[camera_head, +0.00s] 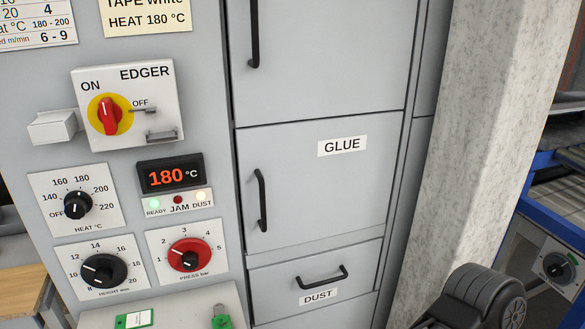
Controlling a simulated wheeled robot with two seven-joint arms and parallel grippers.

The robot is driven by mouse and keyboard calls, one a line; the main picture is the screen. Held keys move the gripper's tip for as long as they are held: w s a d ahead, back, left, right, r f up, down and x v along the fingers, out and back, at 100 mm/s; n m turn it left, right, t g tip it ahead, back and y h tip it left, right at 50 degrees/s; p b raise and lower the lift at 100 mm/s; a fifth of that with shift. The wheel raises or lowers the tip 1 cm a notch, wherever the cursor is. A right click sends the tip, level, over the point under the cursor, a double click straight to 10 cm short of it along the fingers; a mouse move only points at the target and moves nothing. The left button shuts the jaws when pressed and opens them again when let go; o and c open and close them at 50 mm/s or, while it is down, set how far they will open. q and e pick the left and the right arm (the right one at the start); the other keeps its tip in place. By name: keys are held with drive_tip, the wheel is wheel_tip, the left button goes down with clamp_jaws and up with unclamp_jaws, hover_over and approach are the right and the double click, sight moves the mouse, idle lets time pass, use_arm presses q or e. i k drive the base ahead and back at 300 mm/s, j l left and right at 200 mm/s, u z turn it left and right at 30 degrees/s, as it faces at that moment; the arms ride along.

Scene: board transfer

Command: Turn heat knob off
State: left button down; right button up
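The heat knob (77,205) is a small black dial on a white plate at the left of the grey machine front. Its scale runs from OFF at the lower left through 140, 160, 180 and 200 to 220. Its white pointer mark stands nearly upright, towards 180, away from OFF. The display (171,174) beside it reads 180 °C in orange. Neither of my grippers shows in the head view, and nothing touches the knob.
Below are a black height knob (104,270) and a red press knob (189,255). Above is the red and yellow edger switch (109,115), with a grey block (53,127) jutting out at its left. A door handle (261,200) sticks out at the right.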

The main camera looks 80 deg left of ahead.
sight(77, 204)
drive_tip(key=u, duration=3.75)
